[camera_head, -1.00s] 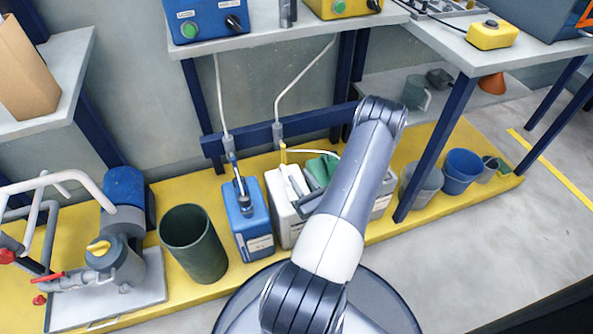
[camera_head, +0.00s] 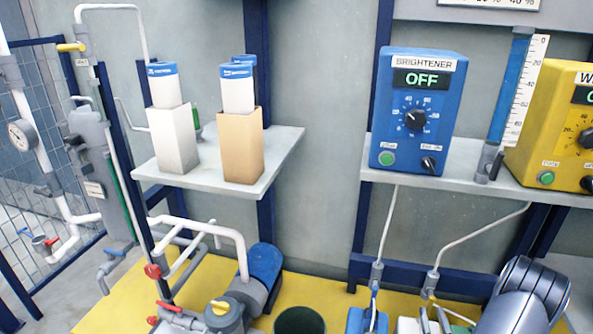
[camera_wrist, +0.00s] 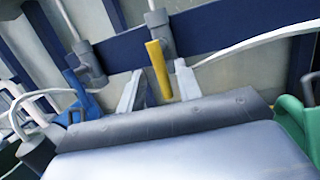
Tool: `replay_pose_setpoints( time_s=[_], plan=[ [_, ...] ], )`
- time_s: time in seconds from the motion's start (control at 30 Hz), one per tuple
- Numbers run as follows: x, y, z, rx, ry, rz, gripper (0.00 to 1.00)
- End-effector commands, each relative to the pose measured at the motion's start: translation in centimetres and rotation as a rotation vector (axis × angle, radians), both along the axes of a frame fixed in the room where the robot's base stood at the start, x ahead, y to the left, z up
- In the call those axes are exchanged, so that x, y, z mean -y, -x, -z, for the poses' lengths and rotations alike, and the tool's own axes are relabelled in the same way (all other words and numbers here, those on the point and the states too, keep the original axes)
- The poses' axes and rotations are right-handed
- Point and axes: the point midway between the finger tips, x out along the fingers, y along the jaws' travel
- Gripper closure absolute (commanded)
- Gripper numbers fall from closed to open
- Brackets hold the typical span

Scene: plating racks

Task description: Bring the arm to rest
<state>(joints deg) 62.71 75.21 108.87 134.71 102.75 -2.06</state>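My gripper (camera_wrist: 158,84) shows in the wrist view as two pale grey fingers beyond a broad grey body. The fingers stand apart, with no object clearly held between them. In the head view only part of my arm (camera_head: 526,298) shows, at the lower right; the gripper is out of that view.
A blue jug (camera_wrist: 82,95) is left of my gripper and a green container (camera_wrist: 298,125) right of it, both close. A dark blue rail (camera_wrist: 215,38) runs behind. Above are a shelf (camera_head: 470,180) and the blue BRIGHTENER box (camera_head: 415,110). A green bin (camera_head: 300,321) stands lower.

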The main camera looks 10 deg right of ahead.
Motion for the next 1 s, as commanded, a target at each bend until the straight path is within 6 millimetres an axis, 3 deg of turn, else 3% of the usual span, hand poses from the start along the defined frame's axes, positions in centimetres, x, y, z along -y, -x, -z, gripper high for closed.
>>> replay_pose_setpoints(
  time_s=[0.1,0.3,0.77,1.0],
  plan=[
    [0.5,-1.8,-0.3,0.003,0.004,-0.004,0.67],
    [1.1,-3.4,-0.6,0.002,0.001,-0.001,0.67],
    [1.0,-3.0,-0.6,-0.007,0.013,0.001,0.67],
    [0.3,-0.4,-0.2,-0.002,-0.005,0.005,0.67]
  ],
)
